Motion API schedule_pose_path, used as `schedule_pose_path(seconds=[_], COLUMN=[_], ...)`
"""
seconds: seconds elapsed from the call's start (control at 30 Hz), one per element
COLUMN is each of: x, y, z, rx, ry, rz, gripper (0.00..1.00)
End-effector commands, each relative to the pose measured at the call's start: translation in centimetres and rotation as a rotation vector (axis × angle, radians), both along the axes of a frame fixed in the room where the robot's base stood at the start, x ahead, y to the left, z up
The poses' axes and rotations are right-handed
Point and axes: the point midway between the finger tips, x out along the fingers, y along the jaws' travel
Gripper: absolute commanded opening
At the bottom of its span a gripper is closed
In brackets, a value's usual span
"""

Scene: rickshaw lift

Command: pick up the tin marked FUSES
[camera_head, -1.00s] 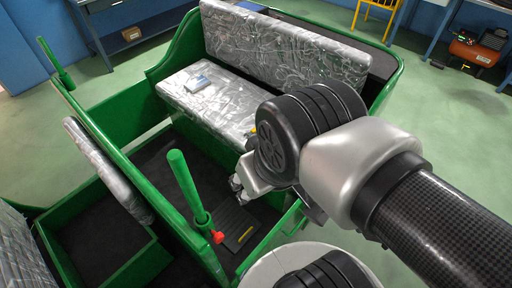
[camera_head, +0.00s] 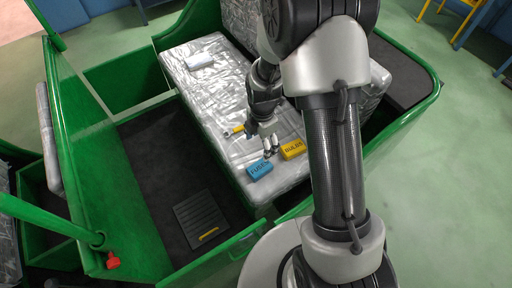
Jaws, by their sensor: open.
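The blue tin marked FUSES (camera_head: 259,169) lies on the near end of the plastic-wrapped bench seat (camera_head: 215,110). A yellow tin marked BULBS (camera_head: 293,149) lies to its right on the same seat. My gripper (camera_head: 270,154) is open, with its fingertips just above and beside the far right corner of the blue tin, between the two tins. I cannot tell whether a fingertip touches the blue tin. My arm hides part of the seat and backrest.
A small yellow-handled object (camera_head: 235,130) lies on the seat left of my gripper. A pale blue-white packet (camera_head: 199,61) lies at the seat's far end. The green rickshaw body (camera_head: 95,180) surrounds the seat. A black pedal plate (camera_head: 202,218) is on the dark floor.

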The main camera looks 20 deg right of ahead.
Motion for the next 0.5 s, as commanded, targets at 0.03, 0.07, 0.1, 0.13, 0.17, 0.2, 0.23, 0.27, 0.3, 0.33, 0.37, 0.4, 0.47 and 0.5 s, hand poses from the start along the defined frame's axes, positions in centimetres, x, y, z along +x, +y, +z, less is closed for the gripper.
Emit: schedule_pose_path(seconds=[0.03,0.07,0.1,0.13,0.17,0.2,0.23,0.27,0.3,0.33,0.37,0.4,0.47,0.5], x=[0.0,0.0,0.0,0.0,0.0,0.0,-0.1,-0.1,-0.1,-0.1,-0.1,0.0,-0.1,0.0], y=[0.0,0.0,0.0,0.0,0.0,0.0,0.0,0.0,0.0,0.0,0.0,0.0,0.0,0.0], z=[-0.9,-1.2,-1.8,-2.3,-2.8,-3.5,-4.2,-4.9,-5.8,-6.5,-7.1,-8.0,-9.3,-10.2], rx=[-0.001,0.0,0.0,0.0,0.0,0.0,-0.001,0.0,0.0,-0.001,0.0,0.0,0.0,0.0], ry=[0.007,0.009,0.011,0.012,0.012,0.013,0.015,0.014,0.014,0.015,0.014,0.014,0.014,0.013], rz=[0.026,0.037,0.047,0.051,0.053,0.054,0.054,0.053,0.053,0.053,0.052,0.052,0.052,0.052], gripper=[0.72,0.72,0.72,0.72,0.72,0.72,0.72,0.72,0.72,0.72,0.72,0.72,0.72,0.72])
